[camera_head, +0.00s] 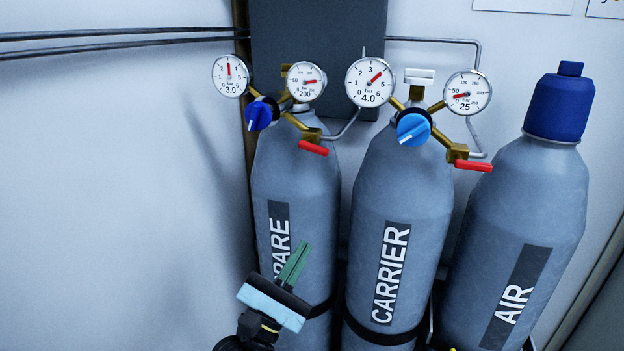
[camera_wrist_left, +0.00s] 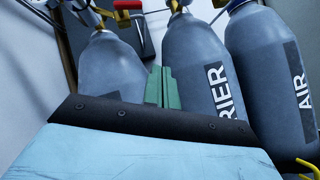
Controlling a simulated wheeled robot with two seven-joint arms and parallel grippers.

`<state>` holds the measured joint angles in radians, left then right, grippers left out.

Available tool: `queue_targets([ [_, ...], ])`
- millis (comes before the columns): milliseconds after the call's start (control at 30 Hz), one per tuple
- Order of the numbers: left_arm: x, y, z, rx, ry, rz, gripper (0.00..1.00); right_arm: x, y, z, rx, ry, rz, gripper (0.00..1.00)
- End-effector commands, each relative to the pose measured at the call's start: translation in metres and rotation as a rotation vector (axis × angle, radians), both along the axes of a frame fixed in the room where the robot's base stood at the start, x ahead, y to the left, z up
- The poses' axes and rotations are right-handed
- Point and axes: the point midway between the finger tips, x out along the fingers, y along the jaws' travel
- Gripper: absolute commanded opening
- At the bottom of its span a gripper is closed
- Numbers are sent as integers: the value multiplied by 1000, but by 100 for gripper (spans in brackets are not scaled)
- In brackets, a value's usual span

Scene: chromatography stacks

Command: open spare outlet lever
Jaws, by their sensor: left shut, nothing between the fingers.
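The spare outlet lever (camera_head: 313,148) is a short red handle on a brass valve at the right of the SPARE cylinder's regulator. It points to the right and slightly down. It also shows at the top edge of the left wrist view (camera_wrist_left: 127,5). My left gripper (camera_head: 295,263) has green fingers that are shut and empty. It is in front of the SPARE cylinder (camera_head: 295,185), covering part of its label, well below the lever and apart from it. In the left wrist view the fingers (camera_wrist_left: 162,88) point up between the SPARE and CARRIER cylinders. My right gripper is not in view.
The CARRIER cylinder (camera_head: 402,200) stands to the right with its own red lever (camera_head: 473,165) and blue knob (camera_head: 413,130). The AIR cylinder (camera_head: 525,220) has a blue cap. The spare regulator has a dark blue knob (camera_head: 258,115) and two gauges. Free room lies left of the cylinders.

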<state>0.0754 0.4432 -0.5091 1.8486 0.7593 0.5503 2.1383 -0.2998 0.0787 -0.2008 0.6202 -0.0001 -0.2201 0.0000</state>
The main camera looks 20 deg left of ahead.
Motion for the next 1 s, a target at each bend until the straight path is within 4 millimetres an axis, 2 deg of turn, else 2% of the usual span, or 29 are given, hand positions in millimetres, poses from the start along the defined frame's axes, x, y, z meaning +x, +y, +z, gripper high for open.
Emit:
queue_targets([
  [100,4,17,12,-157,-40,-43,0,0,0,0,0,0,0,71],
  [267,7,25,21,-241,-65,-69,0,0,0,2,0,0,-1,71],
  [467,27,20,43,-245,-68,-69,0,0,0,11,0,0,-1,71],
  [800,77,6,92,-243,-67,-69,0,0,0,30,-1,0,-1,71],
  [1000,74,0,119,-242,-64,-70,0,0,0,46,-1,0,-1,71],
])
